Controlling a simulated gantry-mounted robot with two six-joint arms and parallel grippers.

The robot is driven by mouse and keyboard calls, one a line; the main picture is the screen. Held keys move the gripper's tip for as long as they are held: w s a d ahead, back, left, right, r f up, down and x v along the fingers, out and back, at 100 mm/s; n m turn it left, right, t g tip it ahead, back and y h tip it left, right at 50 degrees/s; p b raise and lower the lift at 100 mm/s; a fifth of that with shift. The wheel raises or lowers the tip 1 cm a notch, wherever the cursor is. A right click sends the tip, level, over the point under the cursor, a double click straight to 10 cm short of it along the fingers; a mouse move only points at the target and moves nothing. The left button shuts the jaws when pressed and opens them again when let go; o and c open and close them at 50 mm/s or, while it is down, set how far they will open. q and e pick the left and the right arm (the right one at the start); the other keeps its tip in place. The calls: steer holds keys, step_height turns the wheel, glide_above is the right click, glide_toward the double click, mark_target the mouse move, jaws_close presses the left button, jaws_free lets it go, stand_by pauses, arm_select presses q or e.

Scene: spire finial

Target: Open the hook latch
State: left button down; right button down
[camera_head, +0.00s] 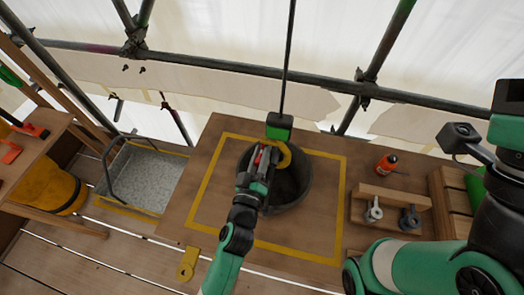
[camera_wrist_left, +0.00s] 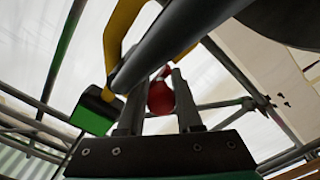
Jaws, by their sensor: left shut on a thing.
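A yellow hook (camera_head: 285,154) hangs below a black and green block (camera_head: 279,126) on a dark line, over a dark bucket (camera_head: 300,192). My left gripper (camera_head: 262,160) reaches the hook from its near left side. In the left wrist view, its fingers are shut on a round red knob (camera_wrist_left: 160,98). The yellow hook (camera_wrist_left: 117,42) rises behind a thick dark bar (camera_wrist_left: 175,40) that crosses above the fingers. The hook's opening and the latch's position are partly hidden. My right arm stands at the right; its gripper fingers do not show.
The bucket stands inside a yellow square outline (camera_head: 191,198) on a wooden platform. A wooden rack (camera_head: 390,194) with metal shackles (camera_head: 373,213) and an orange bottle (camera_head: 386,164) stand to the right. Scaffold tubes (camera_head: 230,66) cross behind. A grey hatch (camera_head: 145,180) lies left.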

arm_select(q)
steer(key=shift+w+a+m, duration=0.1)
steer(key=shift+a+m, duration=0.2)
steer(key=shift+m, duration=0.2)
steer(key=shift+w+a+r+m+p, duration=0.15)
steer(key=shift+a+r+m+p, duration=0.85)
steer(key=shift+m, duration=2.05)
steer(key=shift+w+d+r+m+p, duration=0.1)
steer(key=shift+r+m+p, duration=0.5)
steer(key=shift+m+p, duration=1.8)
steer(key=shift+w+a+r+m+p, duration=0.15)
steer(key=shift+a+r+m+p, duration=0.55)
steer(key=shift+m, duration=3.05)
steer(key=shift+d+r, duration=0.15)
steer(key=c, duration=0.6)
jaws_free()
